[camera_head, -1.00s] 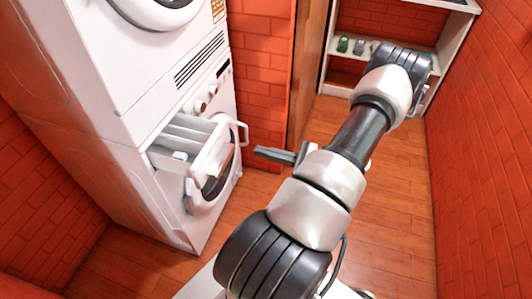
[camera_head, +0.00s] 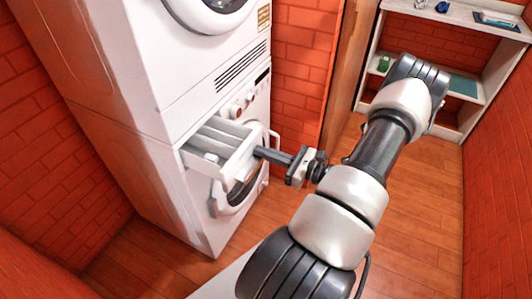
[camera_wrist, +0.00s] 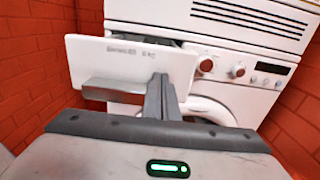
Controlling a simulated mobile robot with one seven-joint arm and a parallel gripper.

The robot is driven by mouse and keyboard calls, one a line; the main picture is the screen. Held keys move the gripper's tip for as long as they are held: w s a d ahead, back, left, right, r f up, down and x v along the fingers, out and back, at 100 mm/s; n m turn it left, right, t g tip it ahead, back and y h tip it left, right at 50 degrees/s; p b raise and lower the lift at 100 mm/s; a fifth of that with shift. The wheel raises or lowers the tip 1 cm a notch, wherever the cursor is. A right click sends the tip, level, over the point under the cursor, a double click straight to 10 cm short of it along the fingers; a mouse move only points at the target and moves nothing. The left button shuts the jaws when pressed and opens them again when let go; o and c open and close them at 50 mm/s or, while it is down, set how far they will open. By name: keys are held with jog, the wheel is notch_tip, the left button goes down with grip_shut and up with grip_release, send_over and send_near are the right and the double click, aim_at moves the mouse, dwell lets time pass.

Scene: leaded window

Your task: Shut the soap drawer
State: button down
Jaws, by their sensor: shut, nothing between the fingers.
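The soap drawer (camera_head: 213,149) is white and stands pulled out of the lower washing machine (camera_head: 250,107). Its inner compartments show from above. In the wrist view the drawer's front panel (camera_wrist: 100,62) faces me, with a dark gap above its top edge and a pale handle bar (camera_wrist: 108,90) low on it. My gripper (camera_head: 259,152) is shut and empty, its fingertips at the drawer front near its right end. In the wrist view the fingers (camera_wrist: 160,92) overlap the right part of the panel. I cannot tell whether they touch it.
A second machine (camera_head: 190,50) is stacked on top. The lower machine's round door (camera_head: 238,190) is below the drawer. Red brick walls (camera_head: 300,75) stand close by. A white shelf unit (camera_head: 460,90) with small items is at the back right. Wooden floor is clear between.

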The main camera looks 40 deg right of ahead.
aim_at(218, 134)
jog(key=x, duration=1.5)
jog(key=shift+w+a, duration=0.2)
jog(key=shift+w, duration=0.05)
jog(key=shift+w+a+r, duration=0.15)
jog(key=shift+w, duration=0.35)
jog(key=shift+w+r, duration=0.1)
